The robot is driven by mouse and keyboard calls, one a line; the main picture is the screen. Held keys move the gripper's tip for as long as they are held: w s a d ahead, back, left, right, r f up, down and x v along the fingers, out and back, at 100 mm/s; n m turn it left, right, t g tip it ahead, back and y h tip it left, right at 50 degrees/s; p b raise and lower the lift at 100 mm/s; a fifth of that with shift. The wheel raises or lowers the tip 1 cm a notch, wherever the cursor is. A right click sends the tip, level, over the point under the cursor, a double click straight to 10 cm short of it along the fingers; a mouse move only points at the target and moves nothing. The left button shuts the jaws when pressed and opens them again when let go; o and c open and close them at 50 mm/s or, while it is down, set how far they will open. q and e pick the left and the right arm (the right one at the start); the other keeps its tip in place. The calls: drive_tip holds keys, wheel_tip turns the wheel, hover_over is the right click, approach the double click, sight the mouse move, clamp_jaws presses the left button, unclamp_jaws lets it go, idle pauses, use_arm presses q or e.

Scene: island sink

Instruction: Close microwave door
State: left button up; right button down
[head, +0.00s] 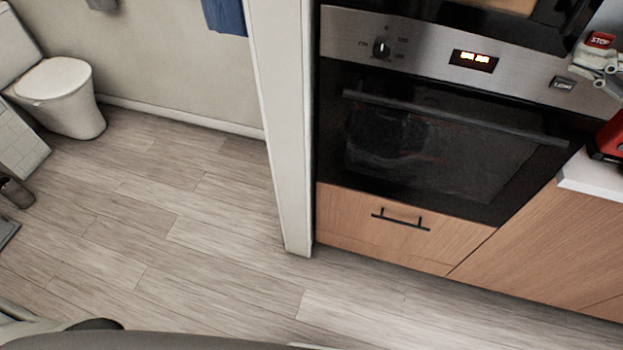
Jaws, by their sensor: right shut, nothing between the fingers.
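A built-in black and steel appliance with a knob, a lit display and a long bar handle, which looks like an oven (440,140), fills the upper right of the head view. Its door looks shut. Above it, the lower part of another dark appliance (520,38) is cut off by the top edge. I cannot tell if this is the microwave or how its door stands. My right gripper (596,65) is at the right edge, partly out of view, in front of the oven panel's right end. It is shut and empty. My left gripper is not in view.
A wooden drawer (400,226) with a black handle sits under the oven. A white counter corner (590,178) juts in at right. A white wall end (276,120) stands left of the oven. A toilet (60,90) is far left.

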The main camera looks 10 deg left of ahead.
drive_tip(key=shift+w+d, duration=0.1)
drive_tip(key=shift+w, duration=0.05)
idle(0.7)
